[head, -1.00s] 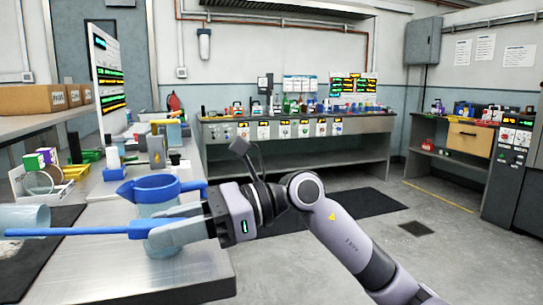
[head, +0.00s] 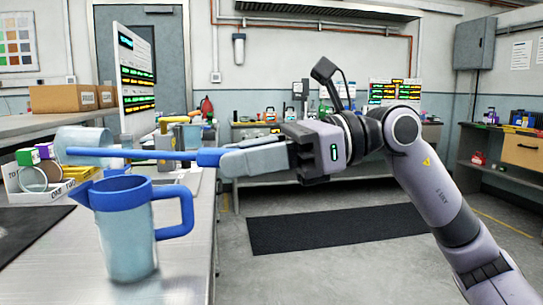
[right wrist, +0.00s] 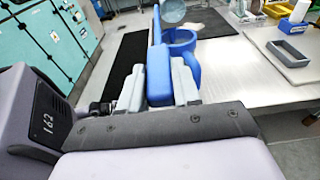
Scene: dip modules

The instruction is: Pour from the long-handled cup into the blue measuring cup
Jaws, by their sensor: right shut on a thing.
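My right gripper (head: 235,160) is shut on the blue handle (head: 150,156) of the long-handled cup and holds it roughly level above the bench. The cup's pale, see-through bowl (head: 84,140) is at the handle's left end; I cannot tell its tilt or contents. The blue measuring cup (head: 128,232), with blue rim, spout and handle and a clear pale body, stands upright on the bench, lower than the held handle in the head view. In the right wrist view the bowl (right wrist: 172,13) shows beyond the measuring cup's blue rim (right wrist: 184,42). My left gripper is not in view.
A white labelled tray (head: 50,192) with small boxes and a round lens stands behind the measuring cup. A dark mat (head: 28,228) lies at the left. The steel bench's right edge (head: 208,235) is close to the measuring cup; open floor lies beyond.

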